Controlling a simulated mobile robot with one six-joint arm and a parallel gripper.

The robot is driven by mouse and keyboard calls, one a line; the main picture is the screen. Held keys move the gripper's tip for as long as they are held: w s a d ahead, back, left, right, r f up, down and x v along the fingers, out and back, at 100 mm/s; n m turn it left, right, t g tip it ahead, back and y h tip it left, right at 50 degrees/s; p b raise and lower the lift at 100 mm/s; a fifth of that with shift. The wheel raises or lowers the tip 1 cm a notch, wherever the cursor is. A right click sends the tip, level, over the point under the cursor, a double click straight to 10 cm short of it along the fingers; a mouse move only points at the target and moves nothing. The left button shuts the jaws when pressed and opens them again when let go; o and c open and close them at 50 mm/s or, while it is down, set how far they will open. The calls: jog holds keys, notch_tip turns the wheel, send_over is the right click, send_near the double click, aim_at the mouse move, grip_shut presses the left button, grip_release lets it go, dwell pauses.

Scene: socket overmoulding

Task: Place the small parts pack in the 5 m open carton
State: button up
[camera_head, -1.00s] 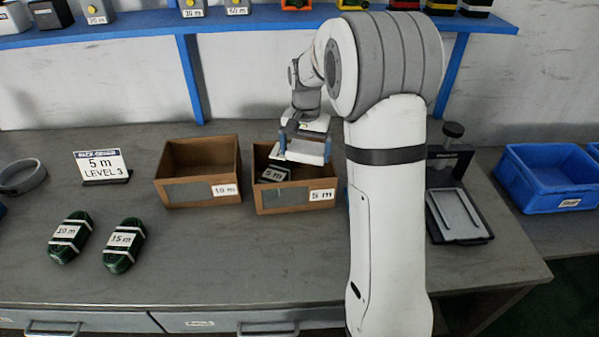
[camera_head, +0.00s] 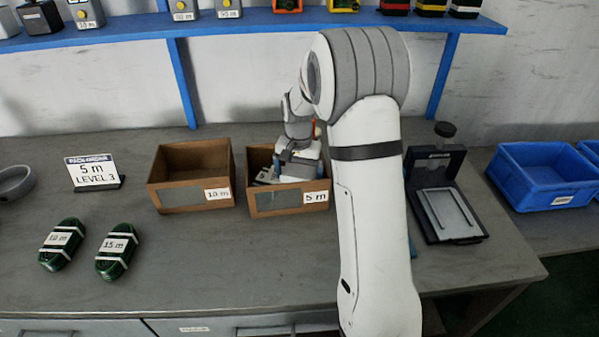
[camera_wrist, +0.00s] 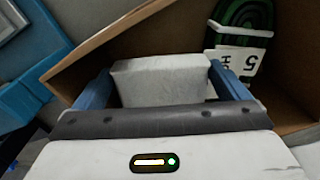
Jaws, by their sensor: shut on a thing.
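The 5 m open carton (camera_head: 288,201) stands on the bench, right of the 10 m carton. My gripper (camera_head: 296,176) is down inside its opening. In the wrist view my gripper's blue fingers (camera_wrist: 160,90) are shut on the small parts pack (camera_wrist: 161,82), a pale grey-white block, which is between the carton's cardboard walls (camera_wrist: 115,38). Whether the pack touches the carton floor cannot be told. A green coil with a white 5 m label (camera_wrist: 238,58) lies in the carton beside the pack. In the head view my gripper mostly hides the pack.
The empty-looking 10 m carton (camera_head: 182,198) is close on the left. Green coils marked 10 m (camera_head: 62,243) and 15 m (camera_head: 117,250) lie front left. A "5 m LEVEL 3" sign (camera_head: 93,172) stands behind them. A black device (camera_head: 447,205) and a blue bin (camera_head: 545,185) are right.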

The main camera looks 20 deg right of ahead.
aim_at(298, 175)
jog(key=shift+f, duration=0.2)
jog(key=o, duration=0.7)
jog(key=shift+r, duration=0.15)
notch_tip(298, 175, up, 12)
jog(key=f+p, duration=0.1)
jog(key=s+a+r+n+t, duration=0.1)
jog(key=s+r, duration=0.2)
jog(key=s, duration=0.3)
jog(key=s+a+r+n, duration=0.1)
jog(key=s+r+n, duration=0.1)
jog(key=s, duration=0.5)
jog(key=s+a+f+n+t, duration=0.1)
jog(key=s+f+n, duration=0.1)
jog(key=s, duration=1.3)
jog(key=shift+a+f+n, duration=0.15)
jog(key=shift+f+n, duration=0.15)
jog(key=shift+n, duration=0.1)
jog(key=shift+s, duration=0.1)
